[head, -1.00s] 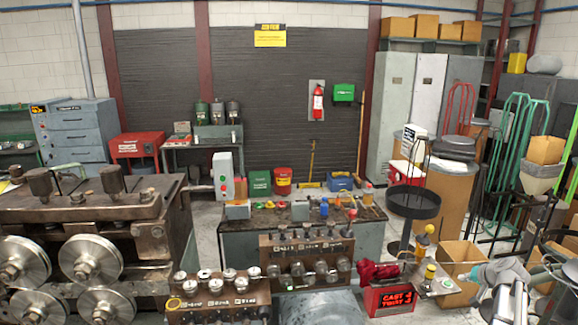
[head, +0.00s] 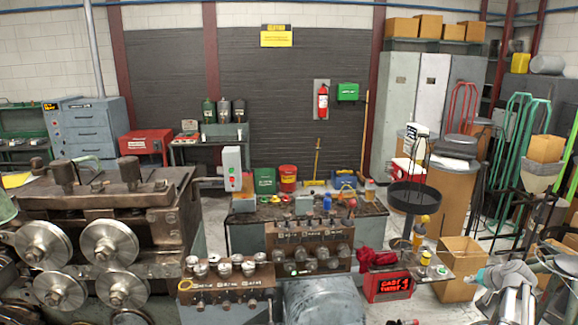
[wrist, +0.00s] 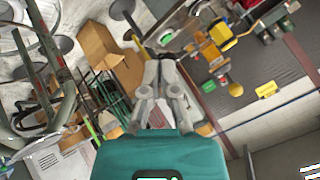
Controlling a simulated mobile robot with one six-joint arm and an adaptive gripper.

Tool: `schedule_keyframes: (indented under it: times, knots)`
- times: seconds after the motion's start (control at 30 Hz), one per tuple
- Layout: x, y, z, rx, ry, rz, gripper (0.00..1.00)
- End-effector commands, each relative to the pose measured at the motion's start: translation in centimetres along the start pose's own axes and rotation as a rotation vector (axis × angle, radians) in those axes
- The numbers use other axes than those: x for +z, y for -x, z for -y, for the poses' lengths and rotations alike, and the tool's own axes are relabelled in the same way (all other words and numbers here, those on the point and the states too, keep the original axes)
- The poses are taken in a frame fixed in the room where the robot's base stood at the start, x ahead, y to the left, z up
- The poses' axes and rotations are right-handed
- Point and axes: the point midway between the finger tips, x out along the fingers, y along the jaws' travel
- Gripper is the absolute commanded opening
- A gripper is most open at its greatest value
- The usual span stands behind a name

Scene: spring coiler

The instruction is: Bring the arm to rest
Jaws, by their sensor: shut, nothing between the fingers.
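My arm shows at the lower right of the head view, with a teal joint (head: 507,273) and grey links below it. In the wrist view my gripper (wrist: 161,62) has its grey fingers together and holds nothing. It is in the air, apart from everything around it. The wrist view looks at the room tilted, with a cardboard box (wrist: 105,55) left of the fingers and the dark wall to the right.
The coiling machine (head: 110,205) with large rollers fills the left. A bench (head: 250,235) stands in the middle. Near my arm are an open cardboard box (head: 462,262) and a small table (head: 437,266). Green hand trucks (head: 520,120) stand at the right.

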Motion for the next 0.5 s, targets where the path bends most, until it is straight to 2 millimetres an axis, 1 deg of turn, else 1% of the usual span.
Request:
schedule_keyframes:
  times: [0.07, 0.27, 0.5]
  knots:
    - [0.0, 0.0, 0.0, 0.000, 0.000, 0.000, 0.00]
    - [1.4, -0.7, 1.4, 0.002, 0.018, 0.030, 0.00]
    - [3.6, -1.7, 3.6, 0.008, 0.046, 0.080, 0.00]
